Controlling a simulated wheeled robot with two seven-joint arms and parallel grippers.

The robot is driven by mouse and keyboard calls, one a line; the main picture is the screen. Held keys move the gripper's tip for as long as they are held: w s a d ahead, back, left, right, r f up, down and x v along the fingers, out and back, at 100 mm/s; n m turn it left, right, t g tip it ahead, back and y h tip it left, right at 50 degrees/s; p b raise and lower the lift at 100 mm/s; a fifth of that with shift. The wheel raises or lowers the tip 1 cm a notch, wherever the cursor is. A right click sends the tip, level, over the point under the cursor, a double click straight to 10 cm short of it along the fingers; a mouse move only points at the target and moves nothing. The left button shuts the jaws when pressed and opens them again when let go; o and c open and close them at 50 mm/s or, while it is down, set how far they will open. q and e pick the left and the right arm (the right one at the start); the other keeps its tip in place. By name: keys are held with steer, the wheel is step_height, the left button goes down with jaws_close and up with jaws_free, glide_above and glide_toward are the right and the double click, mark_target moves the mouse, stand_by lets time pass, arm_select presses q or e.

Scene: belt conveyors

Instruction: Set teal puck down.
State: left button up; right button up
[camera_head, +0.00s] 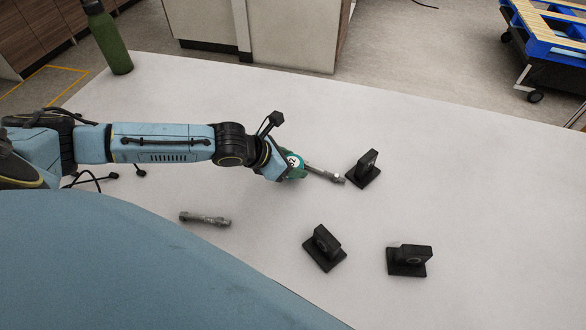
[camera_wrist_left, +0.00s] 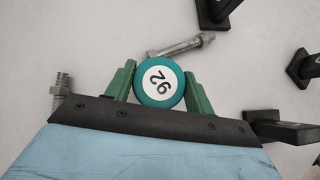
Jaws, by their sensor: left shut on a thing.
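The teal puck (camera_wrist_left: 159,82) has a white face marked with a dark number. In the left wrist view it sits between the two green fingers of my left gripper (camera_wrist_left: 158,88), which is shut on it. In the head view the puck (camera_head: 294,161) shows at the end of my left arm, partly hidden by the gripper (camera_head: 291,172). It is over the white table (camera_head: 250,270); I cannot tell whether it touches the surface. My right gripper is in neither view.
A grey metal bolt-like part (camera_head: 325,174) lies right beside the puck. Another such part (camera_head: 205,219) lies nearer. Black brackets stand to the right (camera_head: 363,169), at front centre (camera_head: 324,248) and at front right (camera_head: 409,260). A green bottle (camera_head: 108,38) stands at the far left.

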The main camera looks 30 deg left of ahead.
arm_select(q)
steer(key=shift+f, duration=1.25)
steer(key=shift+f, duration=0.15)
steer(key=o, duration=1.1)
steer(key=shift+c, duration=0.2)
